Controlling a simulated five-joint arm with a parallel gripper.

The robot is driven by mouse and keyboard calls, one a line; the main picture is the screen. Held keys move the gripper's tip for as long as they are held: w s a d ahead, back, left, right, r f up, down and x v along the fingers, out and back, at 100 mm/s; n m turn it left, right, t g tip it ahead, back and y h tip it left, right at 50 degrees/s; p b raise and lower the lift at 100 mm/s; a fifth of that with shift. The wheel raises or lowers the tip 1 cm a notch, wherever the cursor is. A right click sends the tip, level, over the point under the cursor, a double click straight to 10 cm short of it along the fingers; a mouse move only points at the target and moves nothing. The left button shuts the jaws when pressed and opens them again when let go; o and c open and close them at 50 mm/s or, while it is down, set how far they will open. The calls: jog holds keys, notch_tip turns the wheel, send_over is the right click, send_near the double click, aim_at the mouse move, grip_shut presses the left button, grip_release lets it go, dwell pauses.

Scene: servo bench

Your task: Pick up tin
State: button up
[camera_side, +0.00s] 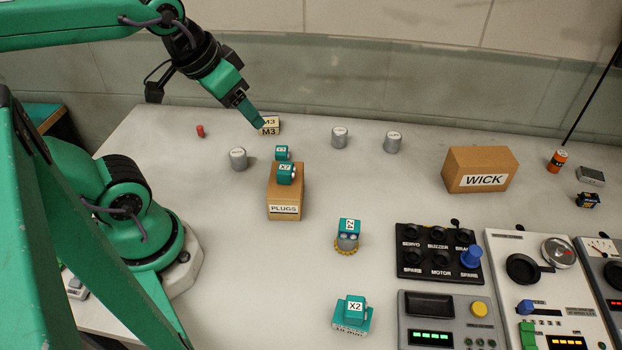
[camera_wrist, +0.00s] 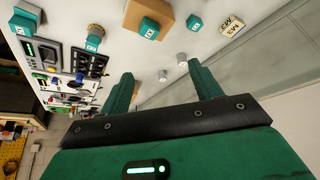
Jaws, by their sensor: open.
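Three grey cylindrical tins with pale tops stand upright on the bench in the side view: one at the left (camera_side: 238,160), one in the middle (camera_side: 339,138) and one to its right (camera_side: 393,143). Two grey tins also show in the wrist view, one (camera_wrist: 162,76) lower and one (camera_wrist: 182,59) upper, seen in the gap between the fingers. My gripper (camera_side: 252,116) is raised at the back of the bench, in front of the M3 box in the picture. In the wrist view its fingers (camera_wrist: 161,70) are spread with nothing held.
The M3 box (camera_side: 270,125) appears beside the fingertips. A PLUGS box (camera_side: 285,200), teal servos (camera_side: 286,174), a WICK box (camera_side: 480,170) and a small red part (camera_side: 200,131) stand around. Control panels (camera_side: 440,255) fill the right front. Bench around the middle tins is clear.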

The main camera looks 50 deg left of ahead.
jog(key=w+a+f+n+g, duration=0.3)
jog(key=w+a+f, duration=0.1)
jog(key=a+f, duration=0.25)
jog(key=n+g, duration=0.2)
jog(key=n, duration=0.1)
send_over(237, 152)
jog(key=f, duration=0.9)
jog(key=shift+w+d+f, duration=0.1)
jog(key=shift+w+d, duration=0.05)
jog(key=shift+d, duration=0.2)
jog(key=shift+a+f+n, duration=0.15)
jog(key=shift+f+n, duration=0.1)
jog(key=shift+n, duration=0.05)
jog(key=shift+f, duration=0.1)
jog(key=shift+f, duration=1.2)
jog(key=shift+f, duration=0.1)
jog(key=shift+a+f, duration=0.15)
jog(key=shift+f, duration=2.35)
jog(key=c, duration=1.1)
